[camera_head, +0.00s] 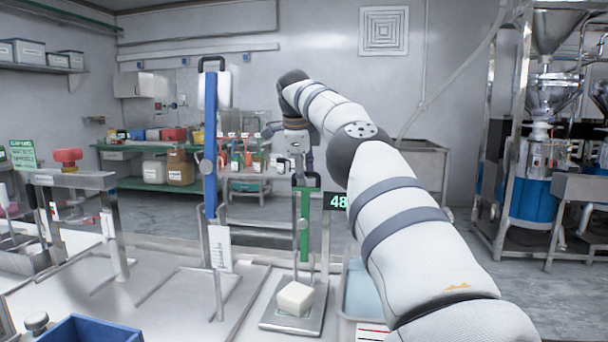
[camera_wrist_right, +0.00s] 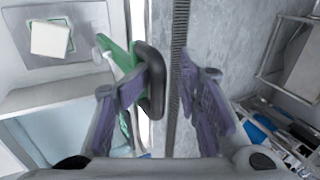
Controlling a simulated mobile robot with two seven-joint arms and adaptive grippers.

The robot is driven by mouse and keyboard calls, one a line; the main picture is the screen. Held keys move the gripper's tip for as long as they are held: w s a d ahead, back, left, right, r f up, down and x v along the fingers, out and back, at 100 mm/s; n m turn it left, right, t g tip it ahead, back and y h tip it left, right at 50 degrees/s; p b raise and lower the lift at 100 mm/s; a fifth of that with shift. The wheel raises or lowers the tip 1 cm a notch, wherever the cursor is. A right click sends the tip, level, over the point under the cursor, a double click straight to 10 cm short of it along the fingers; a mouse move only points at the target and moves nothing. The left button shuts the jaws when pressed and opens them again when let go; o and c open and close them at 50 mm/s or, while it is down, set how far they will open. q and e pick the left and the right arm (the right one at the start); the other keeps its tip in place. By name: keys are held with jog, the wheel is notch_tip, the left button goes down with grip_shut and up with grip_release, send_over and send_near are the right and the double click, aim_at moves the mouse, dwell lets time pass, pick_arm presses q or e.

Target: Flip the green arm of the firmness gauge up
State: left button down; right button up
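The firmness gauge stands at the centre of the bench in the head view, with a green arm (camera_head: 305,222), a base plate (camera_head: 272,320) and a display reading 48 (camera_head: 338,201). A pale block (camera_head: 295,298) sits on the plate under a thin vertical rod. My left gripper is out of view.
A device with an upright blue arm (camera_head: 210,150) stands left of the gauge. A frame with a red knob (camera_head: 68,157) is farther left. A blue bin (camera_head: 92,330) is at the front left. A light blue container (camera_head: 362,290) is close right of the gauge, below my arm.

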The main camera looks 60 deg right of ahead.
jog(key=shift+f, duration=0.1)
jog(key=v, duration=0.3)
jog(key=shift+w, duration=0.1)
jog(key=s+a, duration=0.3)
jog(key=a, duration=0.8)
jog(key=shift+s+a, duration=0.25)
jog(key=shift+a, duration=0.05)
